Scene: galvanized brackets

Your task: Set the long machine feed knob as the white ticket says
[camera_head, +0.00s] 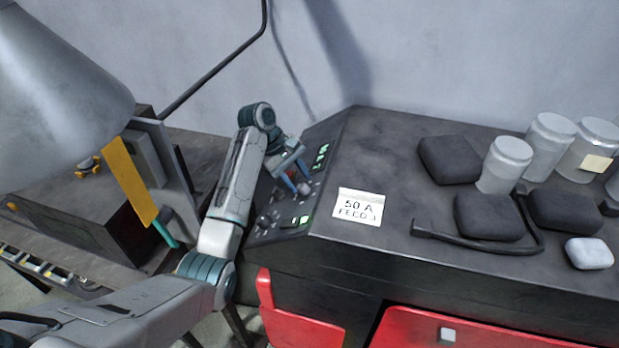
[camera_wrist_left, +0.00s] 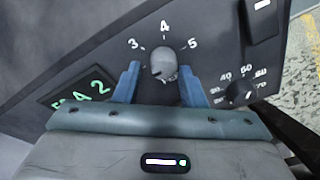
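The white ticket (camera_head: 358,206) lies on the dark machine top and reads "50 A" with a line like "FEED 3" below, its last character hard to read. The grey feed knob (camera_wrist_left: 163,64) sits on the sloped panel under the marks 3, 4 and 5; it also shows in the head view (camera_head: 304,188). A dark mark shows on the knob's lower left. My left gripper (camera_wrist_left: 160,84) is open, its blue fingers on either side of the knob with a gap at each side. In the head view the left gripper (camera_head: 296,181) is over the panel. My right gripper is out of view.
Dark pads (camera_head: 489,217), a black bar (camera_head: 470,246) and grey jars (camera_head: 504,165) stand right of the ticket. A lamp shade (camera_head: 55,95) hangs at left.

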